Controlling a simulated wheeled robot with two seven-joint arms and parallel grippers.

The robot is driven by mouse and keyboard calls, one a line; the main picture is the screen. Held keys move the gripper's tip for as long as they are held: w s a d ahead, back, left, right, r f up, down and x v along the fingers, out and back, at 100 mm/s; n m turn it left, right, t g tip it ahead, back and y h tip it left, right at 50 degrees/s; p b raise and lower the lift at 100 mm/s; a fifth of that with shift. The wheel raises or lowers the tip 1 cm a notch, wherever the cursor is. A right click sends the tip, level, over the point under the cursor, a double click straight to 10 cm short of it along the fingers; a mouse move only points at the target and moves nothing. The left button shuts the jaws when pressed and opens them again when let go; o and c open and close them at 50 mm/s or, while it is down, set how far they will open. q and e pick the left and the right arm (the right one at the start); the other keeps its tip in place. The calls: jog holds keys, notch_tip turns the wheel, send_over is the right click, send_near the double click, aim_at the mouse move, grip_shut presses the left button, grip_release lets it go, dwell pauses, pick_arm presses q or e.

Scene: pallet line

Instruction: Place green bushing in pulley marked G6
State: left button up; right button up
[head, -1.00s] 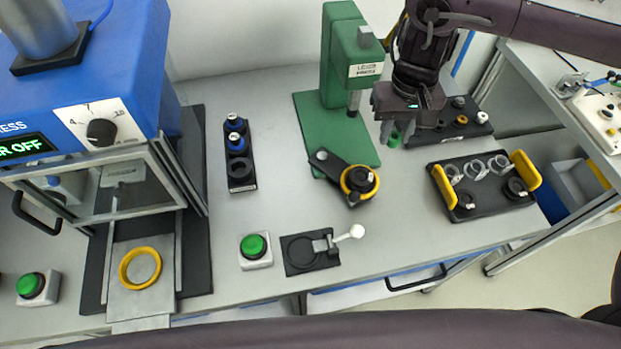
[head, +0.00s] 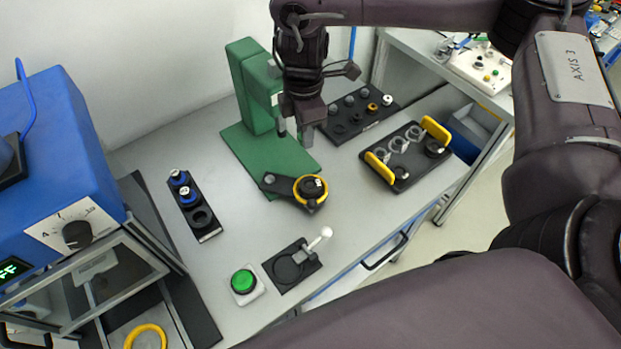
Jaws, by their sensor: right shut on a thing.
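My right gripper (head: 307,132) is shut beside the spindle of the green press, above the table. The green bushing showed at its fingertips earlier; now it is hidden by the fingers. A dark pulley (head: 311,187) with a white tag sits in a yellow ring on the press's black swing arm (head: 281,182), below the gripper and apart from it. Other dark pulleys (head: 435,149) with white tags lie in a black tray (head: 408,182) with yellow handles. The markings are too small to read. My left gripper is out of view.
The green press (head: 246,85) stands close behind the gripper. A black rack (head: 352,130) with several bushings is at the back. A holder (head: 206,236) with blue-topped parts, a green button (head: 243,281) and a lever fixture (head: 290,266) lie left and in front.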

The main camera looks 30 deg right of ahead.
jog(key=n, duration=0.1)
jog(key=r+n+p, duration=0.1)
jog(key=n, duration=0.3)
jog(key=shift+w+d+r+p, duration=0.15)
jog(key=shift+d+r+p, duration=0.25)
jog(key=n, duration=0.3)
jog(key=b, duration=0.1)
send_over(310, 186)
notch_tip(310, 186, down, 14)
jog(key=shift+f, duration=0.4)
notch_tip(310, 186, down, 4)
jog(key=shift+r+p, duration=0.1)
jog(key=shift+p, duration=0.4)
jog(key=shift+w+f, duration=0.1)
jog(key=shift+f, duration=0.45)
jog(key=shift+f, duration=0.1)
